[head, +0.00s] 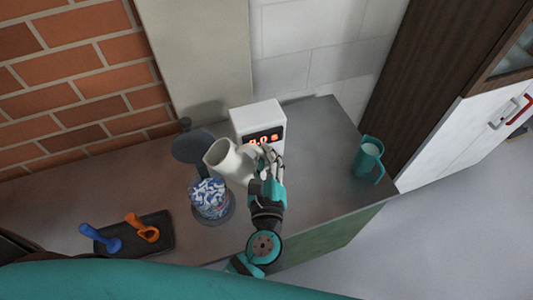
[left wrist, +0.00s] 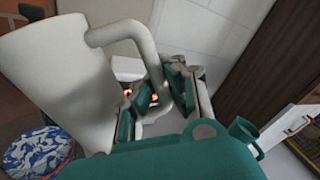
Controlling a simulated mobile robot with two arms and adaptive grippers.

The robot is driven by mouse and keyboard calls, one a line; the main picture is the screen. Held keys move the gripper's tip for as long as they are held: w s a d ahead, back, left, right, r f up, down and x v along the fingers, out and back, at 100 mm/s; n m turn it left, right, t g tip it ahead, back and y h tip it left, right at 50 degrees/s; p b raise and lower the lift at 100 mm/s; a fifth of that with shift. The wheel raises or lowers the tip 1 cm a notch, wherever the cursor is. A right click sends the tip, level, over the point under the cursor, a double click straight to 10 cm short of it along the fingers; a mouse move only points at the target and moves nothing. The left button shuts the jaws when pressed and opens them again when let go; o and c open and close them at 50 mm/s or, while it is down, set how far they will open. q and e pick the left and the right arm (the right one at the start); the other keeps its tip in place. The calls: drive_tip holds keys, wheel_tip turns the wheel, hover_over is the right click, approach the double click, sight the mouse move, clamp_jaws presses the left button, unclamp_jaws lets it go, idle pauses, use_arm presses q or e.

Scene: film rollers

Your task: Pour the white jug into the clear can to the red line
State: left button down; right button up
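The white jug (head: 230,160) is in the air, its mouth toward the left, near and above the clear can. It fills the left part of the left wrist view (left wrist: 60,85). My left gripper (head: 268,165) is shut on the jug's handle (left wrist: 155,70). The clear can (head: 209,200) stands on the counter below and left of the jug, with a blue-and-white pattern showing in it. Part of that pattern shows at the lower left of the left wrist view (left wrist: 40,155). My right gripper is not in view.
A white timer box (head: 258,120) with red digits stands behind the jug. A dark round lid-like piece (head: 192,148) is behind the can. A dark tray (head: 128,237) with blue and orange tools lies at left. A teal mug (head: 369,160) stands near the counter's right edge.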

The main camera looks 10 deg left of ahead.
use_arm(q)
drive_tip(key=shift+r, duration=0.15)
drive_tip(key=shift+r+m+p, duration=0.3)
drive_tip(key=shift+m+p, duration=0.1)
drive_tip(key=shift+p, duration=0.45)
drive_tip(key=m+p, duration=0.1)
drive_tip(key=p, duration=0.1)
drive_tip(key=r+m+p, duration=0.1)
drive_tip(key=m+p, duration=0.1)
drive_tip(key=shift+r+m, duration=0.15)
drive_tip(key=shift+m, duration=0.55)
drive_tip(key=shift+m, duration=0.8)
drive_tip(key=shift+r, duration=3)
